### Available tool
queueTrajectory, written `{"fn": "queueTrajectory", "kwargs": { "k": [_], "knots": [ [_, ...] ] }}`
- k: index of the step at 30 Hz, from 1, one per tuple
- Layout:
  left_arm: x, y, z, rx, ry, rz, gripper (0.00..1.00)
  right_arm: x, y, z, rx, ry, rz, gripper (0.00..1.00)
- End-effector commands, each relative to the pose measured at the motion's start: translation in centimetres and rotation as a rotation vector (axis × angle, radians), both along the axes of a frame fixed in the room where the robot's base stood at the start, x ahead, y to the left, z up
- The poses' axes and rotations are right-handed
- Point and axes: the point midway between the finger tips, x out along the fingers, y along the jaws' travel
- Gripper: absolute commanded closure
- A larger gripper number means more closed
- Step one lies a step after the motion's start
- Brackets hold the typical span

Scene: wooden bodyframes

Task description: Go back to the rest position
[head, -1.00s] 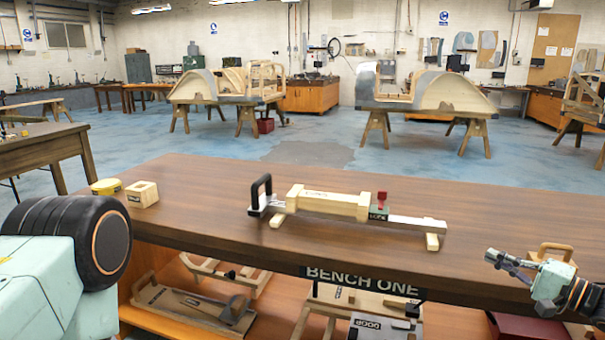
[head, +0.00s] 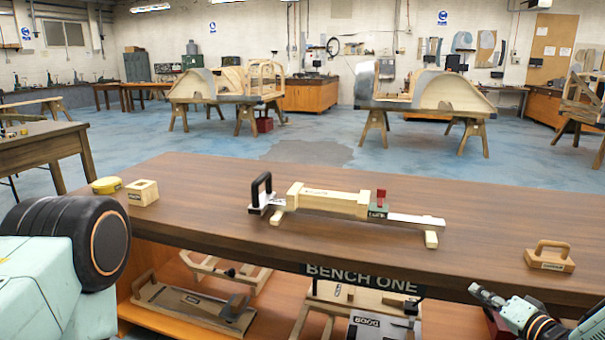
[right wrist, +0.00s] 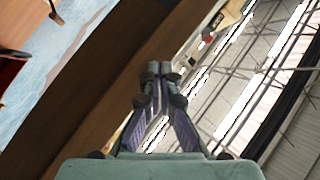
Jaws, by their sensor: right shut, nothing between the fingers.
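My right gripper (head: 478,291) is at the lower right of the head view, in front of the bench's front edge and apart from everything on the bench. In the right wrist view its fingers (right wrist: 158,70) are together, with nothing between them. My left gripper is not in view. At the far left of the head view a pale green arm part of mine with a black round joint shows.
A lower shelf (head: 262,322) holds several wooden fixtures.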

Motion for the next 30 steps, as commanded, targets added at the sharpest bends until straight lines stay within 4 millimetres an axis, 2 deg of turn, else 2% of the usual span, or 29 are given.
{"fn": "queueTrajectory", "kwargs": {
  "k": [1,5,8,11,12,14,15,19,21,24,27,30],
  "knots": [
    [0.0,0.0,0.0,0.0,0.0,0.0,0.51,-1.1,1.6,-2.0,-0.046,0.052,-0.01,1.0],
    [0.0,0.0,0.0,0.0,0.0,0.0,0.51,-5.0,5.6,-7.2,-0.2,0.21,-0.013,1.0],
    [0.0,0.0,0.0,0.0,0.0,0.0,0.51,-9.4,8.8,-10.9,-0.315,0.357,0.024,1.0],
    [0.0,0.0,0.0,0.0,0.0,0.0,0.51,-14.6,11.6,-13.8,-0.416,0.503,0.086,1.0],
    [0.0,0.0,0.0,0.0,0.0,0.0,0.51,-16.8,12.6,-14.7,-0.452,0.563,0.117,1.0],
    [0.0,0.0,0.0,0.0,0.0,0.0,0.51,-20.4,13.9,-15.8,-0.502,0.651,0.165,1.0],
    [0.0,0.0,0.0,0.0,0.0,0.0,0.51,-22.8,14.8,-16.4,-0.534,0.707,0.2,1.0],
    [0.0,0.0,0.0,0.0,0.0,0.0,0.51,-31.0,16.8,-17.3,-0.621,0.896,0.315,1.0],
    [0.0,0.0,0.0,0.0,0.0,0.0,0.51,-35.3,17.5,-17.1,-0.656,0.991,0.367,1.0],
    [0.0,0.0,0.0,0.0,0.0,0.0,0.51,-40.4,18.1,-16.3,-0.685,1.11,0.411,1.0],
    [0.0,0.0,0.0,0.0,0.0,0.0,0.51,-43.8,18.4,-15.5,-0.717,1.176,0.458,1.0],
    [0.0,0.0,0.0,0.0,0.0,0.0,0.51,-44.3,18.7,-15.4,-0.743,1.175,0.491,1.0]
  ]
}}
